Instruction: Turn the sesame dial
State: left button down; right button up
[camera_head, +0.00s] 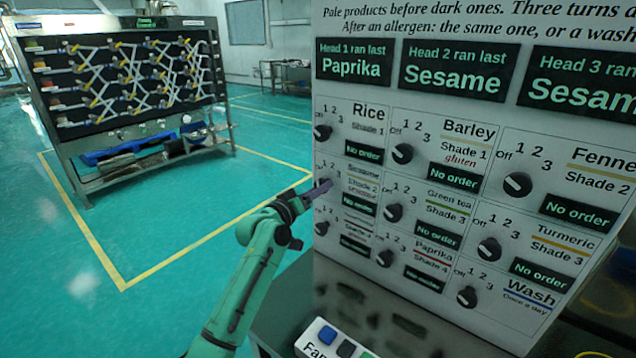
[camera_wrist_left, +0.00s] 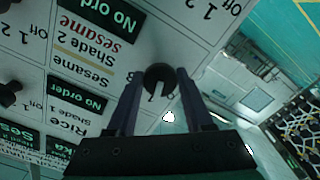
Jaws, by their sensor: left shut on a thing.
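The control panel (camera_head: 480,120) stands upright at the right in the head view, with rows of black dials, labels and green "No order" displays. The sesame dial (camera_wrist_left: 160,74) shows between my left gripper's fingers in the left wrist view, where the panel is upside down. In the head view my left gripper (camera_head: 318,190) reaches the panel's left column beside the "Sesame Shade 2" label and largely hides this dial. The gripper (camera_wrist_left: 160,105) is shut on the dial. The dial's exact setting is hard to read. My right gripper is out of view.
The rice dial (camera_head: 322,132) is just above my gripper, and another dial (camera_head: 321,228) is just below. The barley dial (camera_head: 402,154) is to the right. A button box (camera_head: 335,340) sits below the panel.

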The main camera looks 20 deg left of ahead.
pick_arm(q)
jog(key=shift+r+n+p, duration=0.1)
jog(key=shift+n+p, duration=2.45)
jog(key=shift+n, duration=1.85)
jog(key=shift+c, duration=1.5)
grip_release()
jog(key=shift+s, duration=0.1)
